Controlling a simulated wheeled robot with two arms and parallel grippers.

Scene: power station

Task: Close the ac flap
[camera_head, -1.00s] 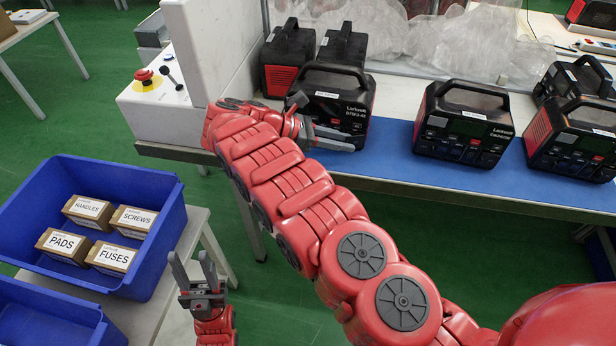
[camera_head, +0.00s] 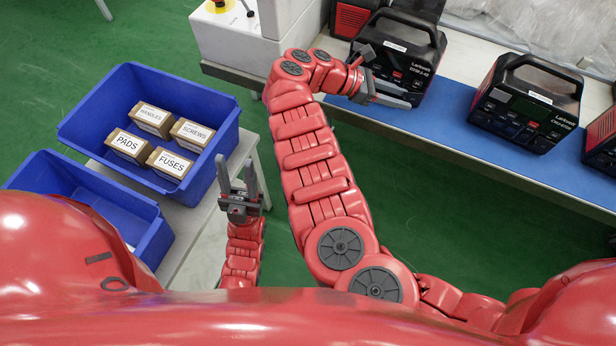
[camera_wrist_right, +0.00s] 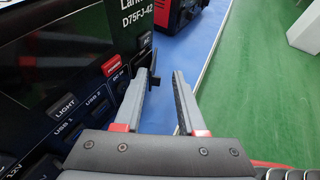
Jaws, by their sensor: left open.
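The power station labelled D75FJ-42 (camera_head: 398,48) stands on the blue mat, with its front facing my right gripper (camera_head: 408,97). In the right wrist view its front panel (camera_wrist_right: 60,75) fills the left side, with the AC label near its right edge. A small dark flap (camera_wrist_right: 154,70) sticks out from the panel below that label. My left gripper (camera_head: 237,165) is open and empty, pointing up beside the blue bin.
Another power station (camera_head: 525,105) stands to the right on the blue mat (camera_head: 450,120). A blue bin (camera_head: 95,125) with several labelled boxes and a second blue bin (camera_head: 90,205) are at left. A white control box (camera_head: 250,40) stands at the back left of the bench.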

